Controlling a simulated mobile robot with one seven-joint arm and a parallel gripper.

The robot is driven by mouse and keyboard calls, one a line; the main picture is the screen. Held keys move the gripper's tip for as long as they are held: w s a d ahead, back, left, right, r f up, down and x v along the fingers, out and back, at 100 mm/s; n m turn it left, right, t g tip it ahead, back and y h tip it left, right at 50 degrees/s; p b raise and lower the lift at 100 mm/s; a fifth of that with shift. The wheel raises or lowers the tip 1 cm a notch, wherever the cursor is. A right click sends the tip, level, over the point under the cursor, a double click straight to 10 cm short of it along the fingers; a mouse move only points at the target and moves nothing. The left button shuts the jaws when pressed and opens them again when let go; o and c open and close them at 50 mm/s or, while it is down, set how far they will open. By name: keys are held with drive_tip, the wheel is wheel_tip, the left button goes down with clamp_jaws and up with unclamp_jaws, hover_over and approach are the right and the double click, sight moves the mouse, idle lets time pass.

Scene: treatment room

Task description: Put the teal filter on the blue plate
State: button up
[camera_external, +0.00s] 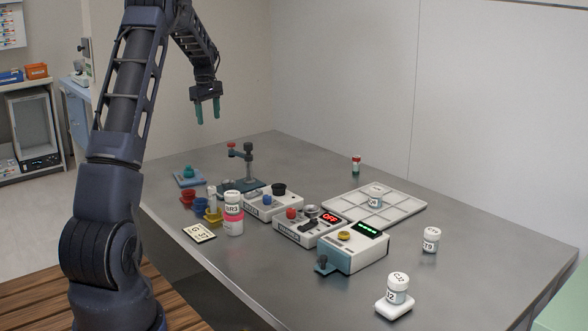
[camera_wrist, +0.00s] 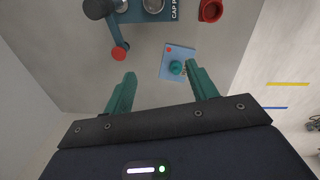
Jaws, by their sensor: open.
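The blue plate (camera_external: 180,182) lies at the left edge of the steel table; it also shows in the wrist view (camera_wrist: 169,65), with a red dot near one corner. A teal knob-shaped piece, which looks like the teal filter (camera_external: 188,171), stands on the plate; it shows in the wrist view (camera_wrist: 176,67) near the plate's middle. My gripper (camera_external: 207,112) is open and empty, well above the table near its left end. In the wrist view its teal fingers (camera_wrist: 163,76) are spread, with the plate and filter far below, nearer the right finger, which may hide a little of them.
A stand with a red-tipped arm (camera_external: 248,165) rises right of the plate. Red and yellow cups (camera_external: 213,216), a pink-banded jar (camera_external: 233,224) and white devices (camera_external: 345,249) stand nearby. A white compartment tray (camera_external: 400,208) and white jars (camera_external: 431,240) are farther right. Air around my gripper is clear.

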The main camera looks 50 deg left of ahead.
drive_tip(key=s+d+r+m+t, duration=0.1)
drive_tip(key=s+d+r+m, duration=0.35)
drive_tip(key=d, duration=0.75)
drive_tip(key=s+d+r+m, duration=0.1)
drive_tip(key=d+r+m, duration=0.1)
drive_tip(key=d+r, duration=0.75)
drive_tip(key=s+d+r+m+t, duration=0.1)
drive_tip(key=s+d+r+m, duration=0.2)
drive_tip(key=d, duration=1.1)
drive_tip(key=s+d+f+m+t, duration=0.1)
drive_tip(key=s+d+f+m, duration=0.3)
drive_tip(key=s+d+m, duration=0.6)
drive_tip(key=s+d, duration=1.1)
drive_tip(key=s, duration=0.3)
drive_tip(key=shift+s+d+m+t, duration=0.15)
drive_tip(key=shift+d+m+t, duration=0.1)
drive_tip(key=shift+m+t, duration=0.15)
